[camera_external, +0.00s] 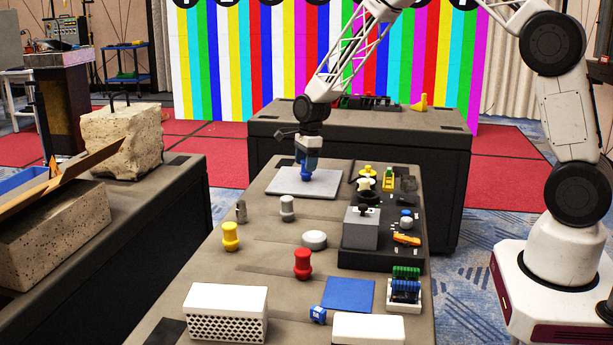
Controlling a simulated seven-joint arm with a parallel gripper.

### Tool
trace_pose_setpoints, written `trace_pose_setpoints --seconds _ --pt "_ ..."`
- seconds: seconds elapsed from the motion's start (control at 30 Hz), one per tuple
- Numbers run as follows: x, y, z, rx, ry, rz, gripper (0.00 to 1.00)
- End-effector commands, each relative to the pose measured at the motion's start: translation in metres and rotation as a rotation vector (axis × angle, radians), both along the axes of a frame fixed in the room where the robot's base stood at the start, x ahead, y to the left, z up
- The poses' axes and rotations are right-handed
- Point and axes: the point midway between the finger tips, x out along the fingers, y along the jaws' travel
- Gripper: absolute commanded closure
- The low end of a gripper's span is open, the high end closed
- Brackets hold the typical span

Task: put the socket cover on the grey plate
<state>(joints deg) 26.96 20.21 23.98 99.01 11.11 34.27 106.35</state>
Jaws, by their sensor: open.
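The grey plate (278,183) lies flat at the far end of the long middle table. A small blue piece (306,174) is at the jaws, low over or on the plate. I cannot tell whether it touches the plate, or whether it is the socket cover.
Yellow (230,237), red (302,264) and grey (287,208) knobs and a white round piece (314,240) stand mid-table. A black tray (383,259) with a grey box and small parts fills the right side. A white perforated box (226,313) stands near left.

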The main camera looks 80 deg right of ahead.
Motion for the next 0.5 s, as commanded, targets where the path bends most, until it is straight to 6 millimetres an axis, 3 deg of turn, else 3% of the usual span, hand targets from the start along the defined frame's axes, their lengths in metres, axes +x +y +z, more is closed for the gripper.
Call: trace_pose_setpoints --seconds 0.5 --pt "-0.007 -0.006 0.078 0.000 -0.001 0.000 0.32"
